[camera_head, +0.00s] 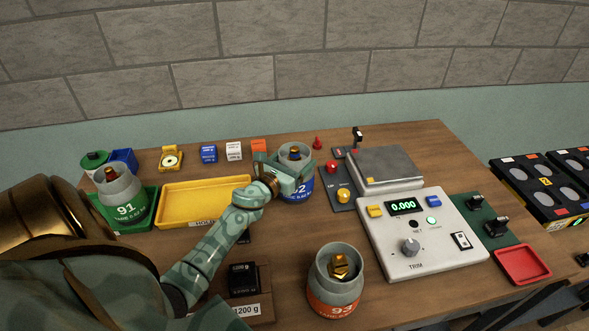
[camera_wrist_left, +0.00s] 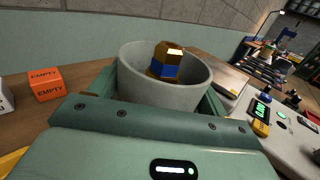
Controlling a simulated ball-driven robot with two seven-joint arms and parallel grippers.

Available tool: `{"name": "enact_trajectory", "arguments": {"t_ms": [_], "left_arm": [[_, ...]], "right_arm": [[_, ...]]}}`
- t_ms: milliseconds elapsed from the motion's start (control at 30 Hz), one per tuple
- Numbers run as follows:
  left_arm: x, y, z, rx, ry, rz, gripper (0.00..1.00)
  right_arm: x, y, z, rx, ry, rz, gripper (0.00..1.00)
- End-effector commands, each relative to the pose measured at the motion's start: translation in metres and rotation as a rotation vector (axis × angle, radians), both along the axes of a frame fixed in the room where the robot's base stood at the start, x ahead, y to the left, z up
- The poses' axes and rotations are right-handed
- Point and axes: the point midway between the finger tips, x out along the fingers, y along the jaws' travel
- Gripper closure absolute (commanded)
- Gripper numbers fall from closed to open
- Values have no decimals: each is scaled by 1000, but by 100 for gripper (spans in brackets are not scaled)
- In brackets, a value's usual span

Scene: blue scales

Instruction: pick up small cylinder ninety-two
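Small cylinder ninety-two (camera_head: 296,152) stands upright on the wooden table at the back middle, with a grey collar, a brass valve and a blue band reading 92. Its collar (camera_wrist_left: 165,90) and valve fill the middle of the left wrist view. My left gripper (camera_head: 290,176) is at the cylinder, with its green fingers on either side of the collar. I see no clear gap, but whether the fingers press on it cannot be told. The lower body is partly hidden by the gripper. My right gripper is not in view.
Green cylinder 91 (camera_head: 122,190) stands at the left in a green tray, and orange cylinder 93 (camera_head: 333,286) at the front. A yellow tray (camera_head: 185,208) lies left of my gripper. The scale console (camera_head: 435,262) and grey weighing plate (camera_head: 385,164) are to the right.

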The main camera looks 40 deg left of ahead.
Motion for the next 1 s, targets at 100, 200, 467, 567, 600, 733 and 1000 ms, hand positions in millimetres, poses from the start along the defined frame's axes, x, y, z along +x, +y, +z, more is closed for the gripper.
{"name": "enact_trajectory", "arguments": {"t_ms": [100,200,467,567,600,733,1000], "left_arm": [[0,0,-1,0,1,0,58],[0,0,-1,0,1,0,86],[0,0,2,0,-3,0,96],[0,0,5,0,-3,0,96],[0,0,7,0,-3,0,96],[0,1,19,3,-5,-1,96],[-15,-5,59,5,-5,-2,96]], "right_arm": [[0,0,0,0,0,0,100],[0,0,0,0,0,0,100],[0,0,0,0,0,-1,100],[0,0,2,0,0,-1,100],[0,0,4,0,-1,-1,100],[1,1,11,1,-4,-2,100],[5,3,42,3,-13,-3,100]]}}
